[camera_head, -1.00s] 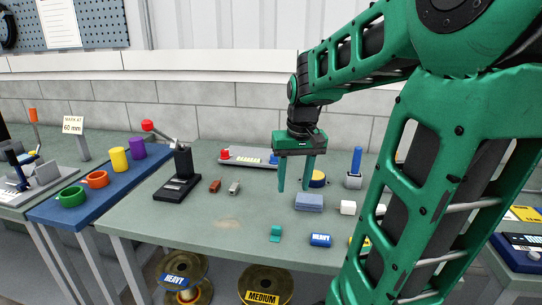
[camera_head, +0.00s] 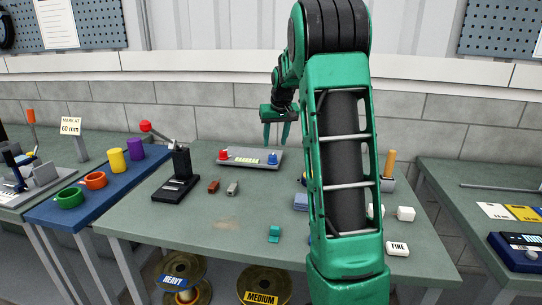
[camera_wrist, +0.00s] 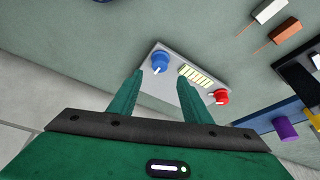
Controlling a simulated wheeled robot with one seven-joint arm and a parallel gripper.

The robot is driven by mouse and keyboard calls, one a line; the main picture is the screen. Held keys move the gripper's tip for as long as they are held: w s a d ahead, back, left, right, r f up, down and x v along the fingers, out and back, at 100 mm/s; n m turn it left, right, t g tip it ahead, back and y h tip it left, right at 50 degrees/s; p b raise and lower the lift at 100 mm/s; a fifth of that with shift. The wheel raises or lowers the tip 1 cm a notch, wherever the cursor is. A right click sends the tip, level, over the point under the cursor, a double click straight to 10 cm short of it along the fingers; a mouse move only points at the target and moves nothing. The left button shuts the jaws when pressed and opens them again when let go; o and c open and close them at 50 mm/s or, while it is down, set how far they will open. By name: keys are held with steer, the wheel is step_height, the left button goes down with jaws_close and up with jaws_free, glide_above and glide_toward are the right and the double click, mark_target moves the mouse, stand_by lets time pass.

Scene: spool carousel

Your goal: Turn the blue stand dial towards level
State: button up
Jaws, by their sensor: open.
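The stand (camera_head: 240,158) is a flat grey panel at the back of the middle table. A blue dial (camera_head: 272,158) sits at its right end and a red dial (camera_head: 223,154) at its left, with a pale strip between them. In the wrist view the blue dial (camera_wrist: 159,62) has a white pointer mark, and the red dial (camera_wrist: 221,97) lies to the right. My gripper (camera_head: 277,140) is open and empty, above the panel's right end. In the wrist view its green fingers (camera_wrist: 158,90) are spread, with the blue dial beyond the left fingertip, apart from it.
A black lever stand with a red knob (camera_head: 146,126) stands left of the panel. Brown (camera_head: 213,186) and grey (camera_head: 232,188) blocks lie in front. A blue bench (camera_head: 95,190) with coloured rings and cylinders is at left. My arm hides part of the table's right side.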

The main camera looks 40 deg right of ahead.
mark_target(273, 155)
steer(key=x, duration=0.7)
steer(key=shift+w+f, duration=0.1)
steer(key=shift+f, duration=0.25)
steer(key=c, duration=1)
